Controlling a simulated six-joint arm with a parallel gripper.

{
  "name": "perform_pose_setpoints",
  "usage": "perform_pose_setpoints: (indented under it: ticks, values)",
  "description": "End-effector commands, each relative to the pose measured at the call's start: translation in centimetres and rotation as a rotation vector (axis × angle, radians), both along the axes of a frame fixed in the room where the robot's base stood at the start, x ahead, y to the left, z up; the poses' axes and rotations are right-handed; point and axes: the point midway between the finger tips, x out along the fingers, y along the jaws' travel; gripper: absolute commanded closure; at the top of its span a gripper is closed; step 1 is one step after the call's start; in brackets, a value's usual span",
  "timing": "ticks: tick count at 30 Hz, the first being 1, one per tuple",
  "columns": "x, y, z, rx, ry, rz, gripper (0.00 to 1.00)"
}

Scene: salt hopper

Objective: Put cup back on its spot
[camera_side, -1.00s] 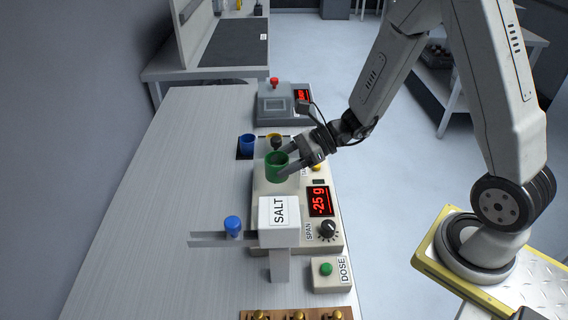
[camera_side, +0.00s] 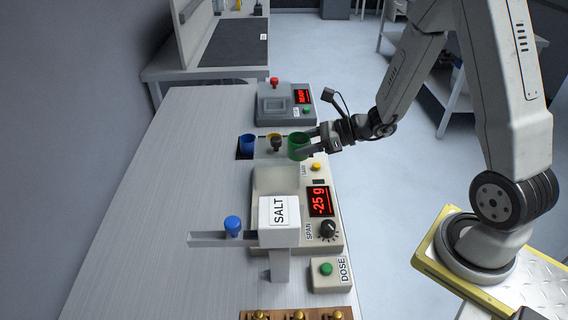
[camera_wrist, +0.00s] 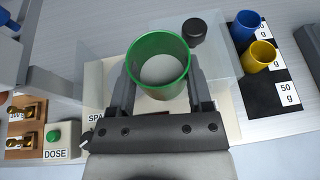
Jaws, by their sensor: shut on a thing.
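My gripper (camera_side: 306,143) is shut on the green cup (camera_side: 298,152), one finger on each side of it. The blue cup (camera_side: 247,143) and yellow cup stand on a black mat (camera_wrist: 268,98). In the wrist view, a bare place marked 50 g is on the mat beside the yellow cup, right of my gripper. I cannot tell the green cup's height above the mat.
The scale (camera_side: 262,217) reads -25 g, with the SALT hopper (camera_side: 279,222) over its near end. A dark knob (camera_side: 276,143) stands close left of the green cup. A grey device (camera_side: 272,110) with a red button stands behind. The table's left side is clear.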

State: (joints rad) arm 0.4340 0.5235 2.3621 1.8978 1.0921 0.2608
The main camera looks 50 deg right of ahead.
Motion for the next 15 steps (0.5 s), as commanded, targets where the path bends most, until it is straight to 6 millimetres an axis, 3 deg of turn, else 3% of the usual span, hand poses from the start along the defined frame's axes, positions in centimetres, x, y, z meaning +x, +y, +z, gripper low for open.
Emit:
perform_pose_setpoints:
  ticks: [1, 7, 15]
  values:
    - [-0.1, -1.7, -0.1, 0.001, 0.001, -0.063, 1.00]
    - [-0.8, -7.1, -0.4, 0.000, 0.003, -0.277, 1.00]
    - [-1.8, -10.9, -0.7, -0.004, 0.009, -0.428, 1.00]
